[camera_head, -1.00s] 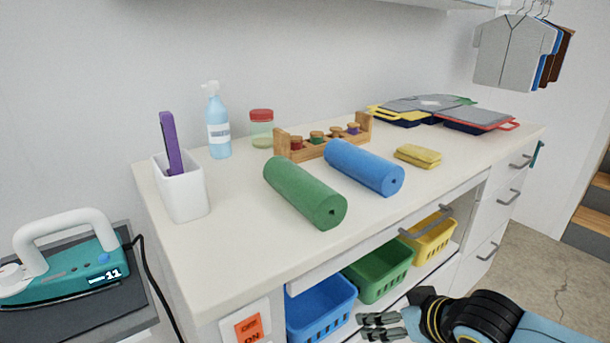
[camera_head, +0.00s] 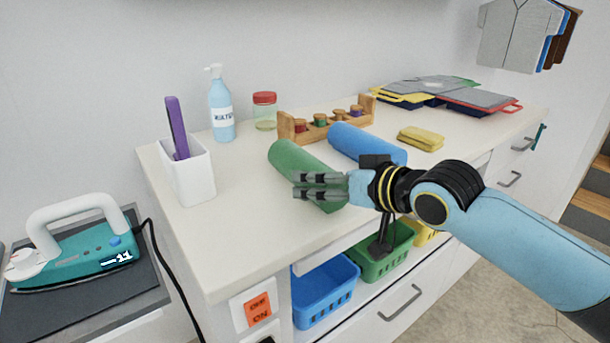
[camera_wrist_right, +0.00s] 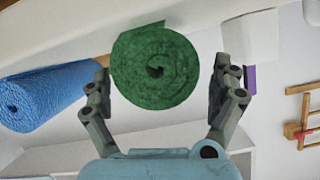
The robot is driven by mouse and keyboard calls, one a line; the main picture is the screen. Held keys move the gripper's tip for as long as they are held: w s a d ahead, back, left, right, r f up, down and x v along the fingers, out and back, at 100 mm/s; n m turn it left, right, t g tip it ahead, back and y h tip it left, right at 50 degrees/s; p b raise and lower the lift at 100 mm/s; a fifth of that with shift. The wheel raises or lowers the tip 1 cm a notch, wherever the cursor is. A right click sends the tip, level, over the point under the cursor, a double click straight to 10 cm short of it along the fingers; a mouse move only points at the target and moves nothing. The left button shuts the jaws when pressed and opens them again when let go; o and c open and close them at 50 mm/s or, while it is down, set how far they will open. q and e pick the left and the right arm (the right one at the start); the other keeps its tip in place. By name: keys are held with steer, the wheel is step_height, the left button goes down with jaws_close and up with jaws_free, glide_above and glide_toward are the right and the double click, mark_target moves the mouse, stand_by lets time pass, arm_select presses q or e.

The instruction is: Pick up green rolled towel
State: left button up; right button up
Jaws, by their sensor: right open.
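The green rolled towel (camera_head: 294,160) lies on the white counter, its near end partly hidden behind my right gripper (camera_head: 306,185) in the head view. In the right wrist view the towel's spiral end (camera_wrist_right: 156,68) sits between the two spread fingers of my right gripper (camera_wrist_right: 163,100). The gripper is open, with a visible gap between the right finger and the towel; whether the left finger touches it I cannot tell. My left gripper is not in view.
A blue rolled towel (camera_head: 362,144) lies close to the right of the green one. A white holder (camera_head: 190,172) stands left. Behind are a wooden spool rack (camera_head: 322,124), a jar (camera_head: 265,111) and a spray bottle (camera_head: 221,110). The counter's front left is clear.

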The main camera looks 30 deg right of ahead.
steer(key=x, duration=0.2)
steer(key=shift+w+f, duration=0.2)
steer(key=shift+w, duration=0.1)
steer(key=c, duration=1.3)
